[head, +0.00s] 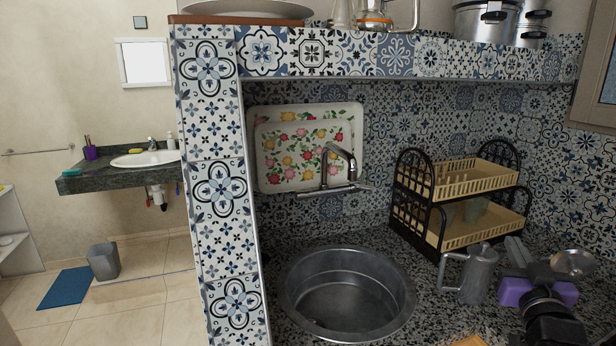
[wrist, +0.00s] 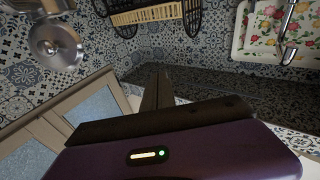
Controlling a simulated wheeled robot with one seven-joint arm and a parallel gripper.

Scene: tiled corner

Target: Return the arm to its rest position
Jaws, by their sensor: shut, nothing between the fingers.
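My gripper (head: 515,250) is at the lower right of the head view, over the dark speckled counter (head: 425,299). Its purple body and black wrist show below the grey fingers. In the wrist view, the dark fingers (wrist: 156,88) lie together with nothing between them. The purple body fills the bottom of that view. The rest of my arm is mostly out of view.
A metal jug (head: 479,273) stands left of my gripper, and a round-topped metal item (head: 573,263) shows close on its right. Behind is a two-tier dish rack (head: 468,180). The round sink (head: 347,291) looks empty. A tiled shelf (head: 420,54) overhangs the counter.

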